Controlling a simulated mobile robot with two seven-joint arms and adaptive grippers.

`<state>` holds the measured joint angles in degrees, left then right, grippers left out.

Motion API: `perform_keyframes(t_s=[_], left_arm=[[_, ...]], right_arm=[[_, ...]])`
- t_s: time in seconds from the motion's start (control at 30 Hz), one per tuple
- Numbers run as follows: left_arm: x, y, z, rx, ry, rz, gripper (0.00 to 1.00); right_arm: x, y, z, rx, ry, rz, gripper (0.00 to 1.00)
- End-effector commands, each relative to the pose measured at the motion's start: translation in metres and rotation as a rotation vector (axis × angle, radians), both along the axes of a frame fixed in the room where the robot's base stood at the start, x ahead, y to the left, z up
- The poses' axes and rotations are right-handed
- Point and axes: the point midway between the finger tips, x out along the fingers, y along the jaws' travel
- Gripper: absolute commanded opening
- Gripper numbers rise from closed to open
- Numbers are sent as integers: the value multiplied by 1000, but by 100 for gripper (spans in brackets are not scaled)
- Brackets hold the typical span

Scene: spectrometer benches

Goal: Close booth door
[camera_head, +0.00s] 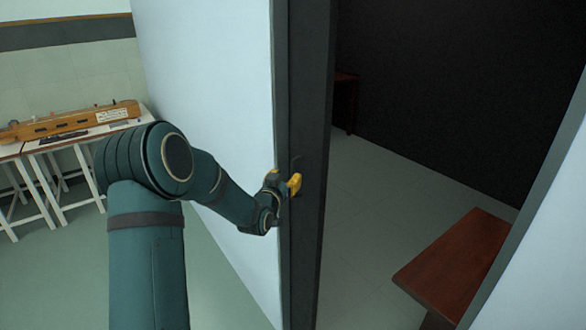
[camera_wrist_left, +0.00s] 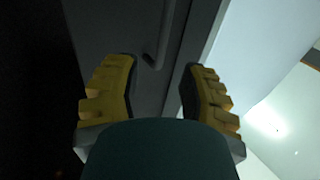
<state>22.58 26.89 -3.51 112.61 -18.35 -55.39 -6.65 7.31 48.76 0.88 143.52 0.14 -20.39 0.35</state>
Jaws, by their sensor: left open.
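The booth door (camera_head: 308,90) stands open as a tall dark grey panel, seen at a narrow angle beside a pale blue wall. My left gripper (camera_head: 294,184) is at the door's handle height, in front of the panel. In the left wrist view the gripper (camera_wrist_left: 160,75) is open, its two yellow fingers apart. A dark bar handle (camera_wrist_left: 158,42) on the door (camera_wrist_left: 140,20) shows beyond and between the fingertips. I cannot tell whether a finger touches the handle or the door. My right gripper is in neither view.
The dark booth interior (camera_head: 450,80) lies right of the door, with a reddish-brown wooden table (camera_head: 455,260) and another piece of dark wooden furniture (camera_head: 345,100) behind. At left, white trestle tables (camera_head: 45,148) carry a long wooden instrument (camera_head: 75,120). Green floor (camera_head: 215,270) is clear at lower left.

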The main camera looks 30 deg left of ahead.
Motion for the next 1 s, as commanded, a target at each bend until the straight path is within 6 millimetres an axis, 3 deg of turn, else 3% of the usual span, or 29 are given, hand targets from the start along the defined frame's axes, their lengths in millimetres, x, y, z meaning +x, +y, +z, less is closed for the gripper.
perform_keyframes(t_s=[0.1, 0.33, 0.8, 0.93, 1.0], left_arm=[[23, 4, -1, 0, 1, -1, 41], [50, 10, -1, 0, 2, -1, 41], [60, 11, -1, 0, 2, 0, 44], [60, 12, -1, 0, 2, 0, 0], [59, 12, -1, 0, 2, 0, 0]], right_arm=[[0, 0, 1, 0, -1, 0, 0], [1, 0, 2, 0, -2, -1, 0], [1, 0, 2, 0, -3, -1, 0], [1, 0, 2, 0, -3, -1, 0], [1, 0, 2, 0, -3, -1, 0]])
